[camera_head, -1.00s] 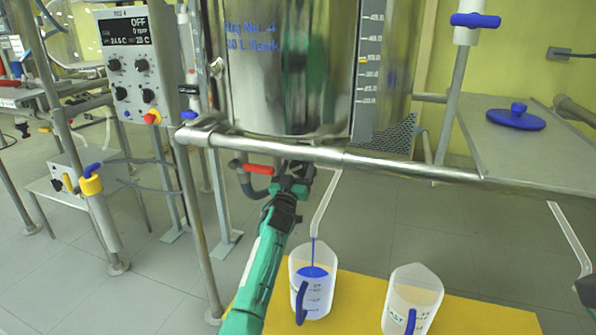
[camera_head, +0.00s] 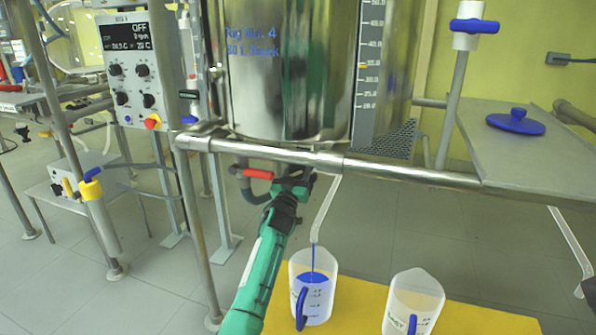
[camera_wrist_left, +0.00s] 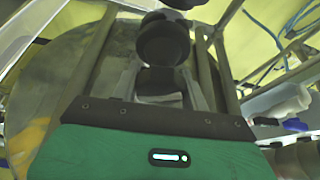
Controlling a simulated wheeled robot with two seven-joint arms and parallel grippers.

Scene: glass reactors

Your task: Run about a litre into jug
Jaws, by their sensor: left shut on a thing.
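My left gripper (camera_head: 293,184) is under the steel vessel (camera_head: 290,80), shut on a part of its outlet valve. In the left wrist view a dark rounded knob (camera_wrist_left: 165,42) sits at the fingertips (camera_wrist_left: 163,85). A pale spout tube (camera_head: 326,208) slants down from the valve. A thin blue stream runs from it into a clear jug (camera_head: 318,305) with a blue handle. Blue liquid (camera_head: 312,279) shows inside this jug; its exact level against the marks is hard to read. A second jug (camera_head: 415,300) stands to the right, with no blue liquid visible. My right gripper is not seen.
Both jugs stand on a yellow mat (camera_head: 470,318). A steel rail (camera_head: 400,168) crosses above them. A red-handled valve (camera_head: 258,174) is just left of my gripper. A control box (camera_head: 133,65) reads OFF. A blue lid (camera_head: 516,122) lies on the grey shelf at right.

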